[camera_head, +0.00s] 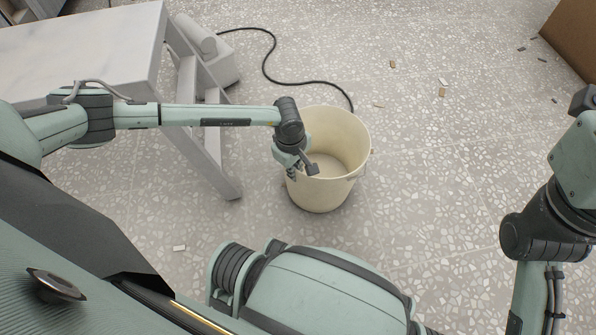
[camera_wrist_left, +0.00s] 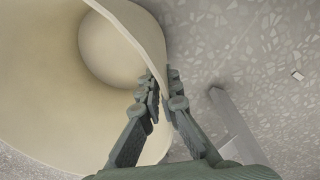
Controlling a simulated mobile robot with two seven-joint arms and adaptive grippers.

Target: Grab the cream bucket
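The cream bucket (camera_head: 345,150) stands upright on the floor near the middle of the head view, open at the top and empty inside. In the left wrist view the bucket (camera_wrist_left: 40,75) fills the left side. My left gripper (camera_head: 301,170) is at the bucket's near-left rim. In the left wrist view the left gripper (camera_wrist_left: 163,90) has one finger inside the bucket and one outside. The fingers are close together with the rim wall between them, and look shut on it. My right gripper is not in view; only part of the right arm shows at the right edge.
A pale table or bench (camera_head: 85,45) with angled legs stands at the upper left, close to my left arm. A black cable (camera_head: 268,65) curls behind the bucket. A brown box (camera_head: 575,35) is at the upper right. Small chips are scattered on the speckled floor, which is mostly clear to the bucket's right.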

